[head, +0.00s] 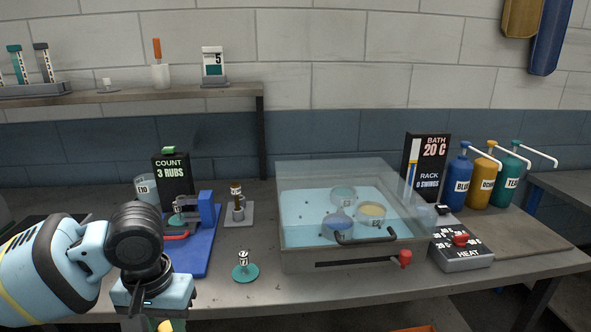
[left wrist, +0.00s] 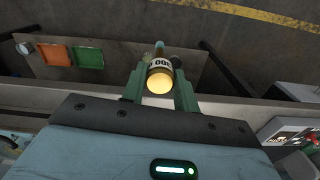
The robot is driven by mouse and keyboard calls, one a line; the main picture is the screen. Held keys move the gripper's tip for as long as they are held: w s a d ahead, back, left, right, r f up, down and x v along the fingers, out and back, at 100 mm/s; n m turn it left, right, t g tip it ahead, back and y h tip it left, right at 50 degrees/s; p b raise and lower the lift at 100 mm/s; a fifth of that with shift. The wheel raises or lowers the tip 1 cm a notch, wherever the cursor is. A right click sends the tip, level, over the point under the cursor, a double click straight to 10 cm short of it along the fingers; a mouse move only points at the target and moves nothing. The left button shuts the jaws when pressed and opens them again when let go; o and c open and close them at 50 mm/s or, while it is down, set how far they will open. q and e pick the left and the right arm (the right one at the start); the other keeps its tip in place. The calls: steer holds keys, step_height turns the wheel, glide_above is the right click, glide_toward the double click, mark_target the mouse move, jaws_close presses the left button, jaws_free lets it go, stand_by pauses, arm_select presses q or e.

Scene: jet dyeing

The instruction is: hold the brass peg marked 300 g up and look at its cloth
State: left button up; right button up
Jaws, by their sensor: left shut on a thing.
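In the left wrist view my left gripper (left wrist: 159,95) is shut on a brass peg (left wrist: 160,82). The peg's pale yellow round end faces the wrist camera. A white band around it carries dark print, of which only zeros read clearly; the full mark cannot be read. I cannot make out cloth on it. In the head view a bit of the yellow peg (head: 165,325) shows at the bottom edge, below my left wrist; the rest is cut off. My right gripper is in neither view.
A lidded glass bath (head: 300,238) with several round pots stands mid-bench. Another labelled peg stands on a teal base (head: 245,272) near the front edge. A blue rubbing device (head: 205,208) stands left, the heat box (head: 461,250) right. The wrist view shows orange and green trays (left wrist: 88,57).

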arm_select(q)
steer(key=shift+f, duration=0.15)
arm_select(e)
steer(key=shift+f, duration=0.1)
arm_select(q)
steer(key=w+d+r+n+t+h+p, duration=0.1)
steer(key=w+d+r+n+t+h, duration=0.2)
steer(key=d+r, duration=0.5)
steer(key=w+d+r+n+t+h, duration=0.1)
steer(key=d+r+n+t, duration=0.1)
steer(key=d+r+t, duration=0.6)
steer(key=s+d+r+n+t+h, duration=0.1)
steer(key=s+r+n+t, duration=0.1)
steer(key=r+n, duration=0.3)
steer(key=s+d+r+n+t+h+p, duration=0.1)
steer(key=r+n, duration=0.5)
steer(key=r, duration=0.7)
steer(key=s+d+t+h, duration=0.1)
steer(key=t, duration=0.1)
steer(key=shift+s+d+t, duration=0.2)
steer(key=shift+d+t, duration=0.1)
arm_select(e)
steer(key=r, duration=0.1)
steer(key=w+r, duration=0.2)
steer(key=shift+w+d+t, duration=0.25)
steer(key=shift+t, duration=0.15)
